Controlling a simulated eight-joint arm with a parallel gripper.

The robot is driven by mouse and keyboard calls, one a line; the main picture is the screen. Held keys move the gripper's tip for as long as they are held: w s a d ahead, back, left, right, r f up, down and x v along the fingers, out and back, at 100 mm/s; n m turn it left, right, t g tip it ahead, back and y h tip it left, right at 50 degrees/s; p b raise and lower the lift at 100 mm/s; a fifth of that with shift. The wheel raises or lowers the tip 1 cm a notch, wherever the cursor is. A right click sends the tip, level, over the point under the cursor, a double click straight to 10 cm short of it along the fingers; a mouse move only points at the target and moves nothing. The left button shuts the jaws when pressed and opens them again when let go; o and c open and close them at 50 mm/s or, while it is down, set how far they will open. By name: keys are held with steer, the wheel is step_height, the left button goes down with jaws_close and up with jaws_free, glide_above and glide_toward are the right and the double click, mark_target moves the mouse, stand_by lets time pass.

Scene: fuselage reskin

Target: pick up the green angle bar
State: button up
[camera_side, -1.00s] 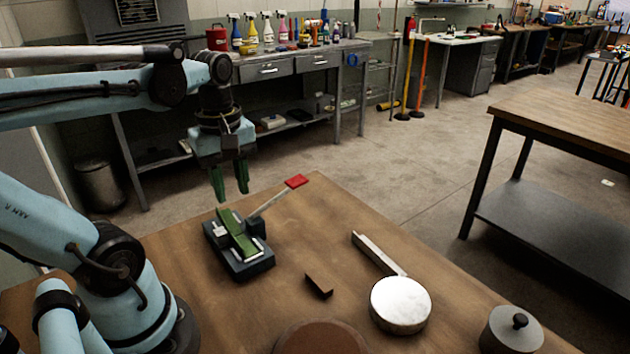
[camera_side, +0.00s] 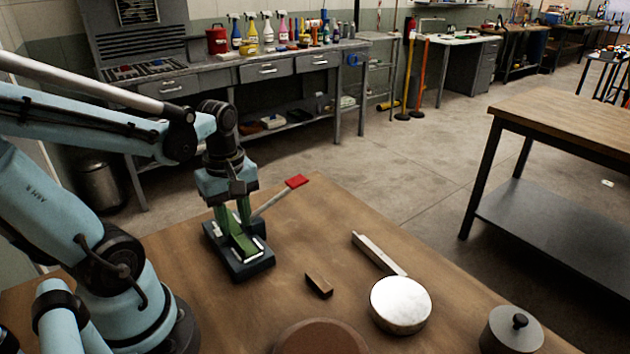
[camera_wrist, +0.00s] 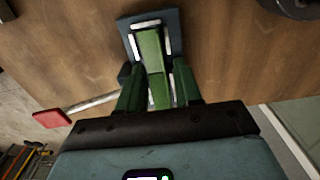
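The green angle bar (camera_side: 241,241) lies along the top of a dark fixture (camera_side: 251,268) on the wooden table. In the wrist view the bar (camera_wrist: 151,50) runs from the middle of the fixture (camera_wrist: 174,30) down between my fingers. My gripper (camera_side: 232,224) points down with its green fingers on either side of the bar. In the wrist view my gripper (camera_wrist: 157,85) shows a finger on each side, with gaps between fingers and bar. The bar's near end is partly hidden by my gripper.
A lever with a red handle (camera_side: 297,181) sticks out from the fixture, close beside my gripper.

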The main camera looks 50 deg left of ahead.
mark_target(236, 240)
steer(key=shift+s+a+f, duration=0.15)
steer(key=shift+f, duration=2.1)
jaws_close()
